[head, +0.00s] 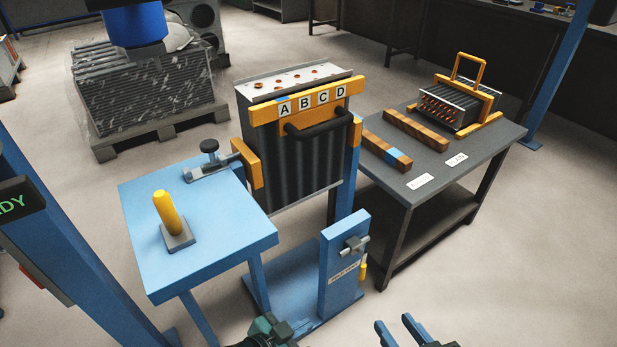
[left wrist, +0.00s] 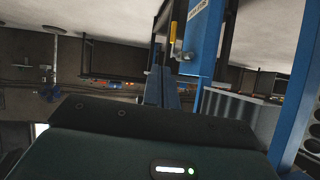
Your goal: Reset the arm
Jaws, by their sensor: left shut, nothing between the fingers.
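My left gripper (head: 272,330) is at the bottom edge of the head view, in front of the blue stand's base. It is shut and empty. My right gripper (head: 398,328) is at the bottom edge further right. Its two blue-tipped fingers stand apart with nothing between them. Both arms are mostly out of the picture.
A blue table (head: 200,235) holds a yellow-handled tool (head: 167,214). A finned coil block (head: 290,170) with an A B C D bar (head: 313,100) is mounted beside it, above a blue stand (head: 340,265). A dark table (head: 425,165) at right holds wooden bars and a smaller coil.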

